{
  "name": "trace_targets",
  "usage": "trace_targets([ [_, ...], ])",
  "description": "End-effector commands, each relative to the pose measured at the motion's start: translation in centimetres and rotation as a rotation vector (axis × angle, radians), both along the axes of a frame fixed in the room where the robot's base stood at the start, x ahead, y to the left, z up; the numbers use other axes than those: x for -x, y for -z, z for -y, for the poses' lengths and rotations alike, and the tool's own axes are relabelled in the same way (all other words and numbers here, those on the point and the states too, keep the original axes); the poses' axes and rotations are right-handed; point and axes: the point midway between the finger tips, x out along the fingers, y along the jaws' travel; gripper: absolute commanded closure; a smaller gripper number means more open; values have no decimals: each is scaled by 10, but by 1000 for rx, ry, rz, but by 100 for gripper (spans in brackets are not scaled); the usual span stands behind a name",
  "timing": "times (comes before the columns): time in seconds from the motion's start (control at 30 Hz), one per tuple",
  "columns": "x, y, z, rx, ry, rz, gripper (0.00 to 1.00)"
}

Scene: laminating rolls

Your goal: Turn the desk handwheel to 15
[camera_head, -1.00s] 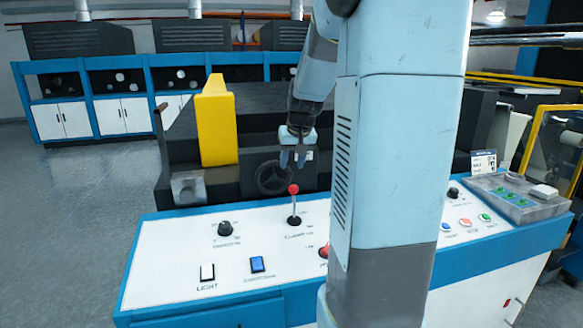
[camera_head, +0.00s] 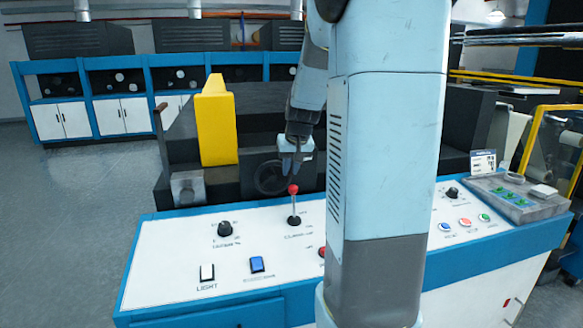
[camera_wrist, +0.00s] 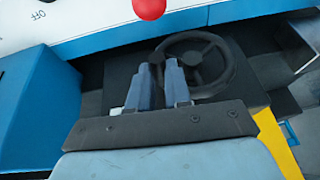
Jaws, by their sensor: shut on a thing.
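The desk handwheel (camera_head: 258,179) is a dark wheel with spokes on the black machine block behind the control desk. In the wrist view the handwheel (camera_wrist: 212,65) is to the right of the fingers. My gripper (camera_head: 291,167) is at the wheel's right rim in the head view; in the wrist view my gripper (camera_wrist: 160,72) has its two blue fingers at the near left part of the rim. The fingers are shut on the rim, with a small gap between them. The fingers hide part of the rim. No number scale on the wheel can be read.
A red-knobbed lever (camera_head: 293,189) stands on the white desk panel (camera_head: 180,262) just in front of my gripper; its red ball (camera_wrist: 150,8) shows in the wrist view. A yellow guard (camera_head: 215,125) rises left of the wheel. My arm column hides part of the desk.

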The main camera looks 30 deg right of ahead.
Motion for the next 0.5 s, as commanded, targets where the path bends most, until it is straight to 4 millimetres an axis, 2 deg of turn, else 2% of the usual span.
trace_targets([
  [0.17,0,0,0,0,0,0,100],
  [0.2,0,0,6,0,2,0,100],
  [0.5,0,1,1,-27,0,9,100],
])
